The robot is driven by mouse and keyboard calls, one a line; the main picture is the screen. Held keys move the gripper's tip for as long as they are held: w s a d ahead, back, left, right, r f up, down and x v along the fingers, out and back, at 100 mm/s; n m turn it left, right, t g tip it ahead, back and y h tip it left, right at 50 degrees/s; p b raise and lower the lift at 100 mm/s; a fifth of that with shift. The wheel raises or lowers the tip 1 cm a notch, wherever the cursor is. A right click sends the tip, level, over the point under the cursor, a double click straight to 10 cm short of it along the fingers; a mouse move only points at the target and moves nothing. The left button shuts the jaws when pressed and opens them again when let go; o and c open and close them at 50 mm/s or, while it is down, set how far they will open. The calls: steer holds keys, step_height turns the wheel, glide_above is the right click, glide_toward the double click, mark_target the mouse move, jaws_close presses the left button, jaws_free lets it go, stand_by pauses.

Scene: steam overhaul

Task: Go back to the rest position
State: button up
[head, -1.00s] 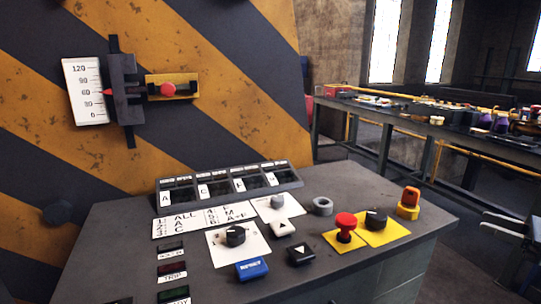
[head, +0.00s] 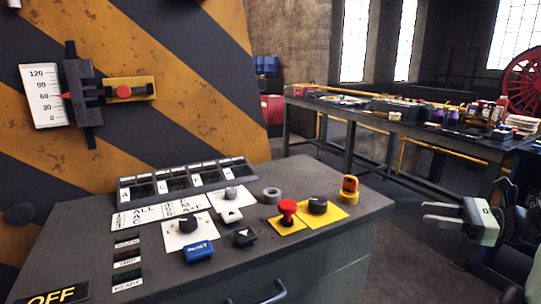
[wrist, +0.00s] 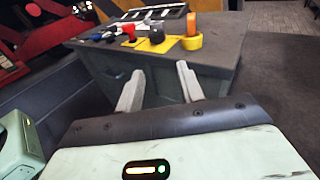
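My gripper (head: 441,216) is at the right side of the head view, off the right end of the control desk (head: 318,247) and clear of it. Its two pale fingers are apart with nothing between them. The wrist view also shows the open fingers (wrist: 160,92) pointing toward the desk (wrist: 217,71). On the desktop stand a red mushroom button (head: 287,211) and a black knob (head: 318,205) on yellow plates, an orange beacon (head: 349,188) and a blue button (head: 199,250).
A long workbench (head: 400,128) with tools and parts runs along the back right. A striped panel (head: 170,75) with a scale (head: 42,95) stands behind the desk at left. A red wheel (head: 525,85) is at far right. Floor (head: 400,255) between desk and gripper is free.

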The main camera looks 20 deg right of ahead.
steer(key=a+r+n+g+p, duration=0.25)
steer(key=a+n+g, duration=1.25)
steer(key=a, duration=0.9)
steer(key=s+a+r+n+t+h+p, duration=0.1)
steer(key=s+a+n+h, duration=0.3)
steer(key=a+n, duration=0.4)
steer(key=s+a+r+n+h+p, duration=0.2)
steer(key=s+a+n+h+p, duration=0.2)
steer(key=a+n, duration=0.5)
steer(key=s+n+h, duration=0.1)
steer(key=n+h, duration=0.1)
steer(key=n, duration=0.1)
steer(key=shift+s+r+t, duration=0.2)
steer(key=shift+r+t, duration=0.15)
steer(key=shift+t, duration=0.05)
steer(key=shift+d, duration=0.1)
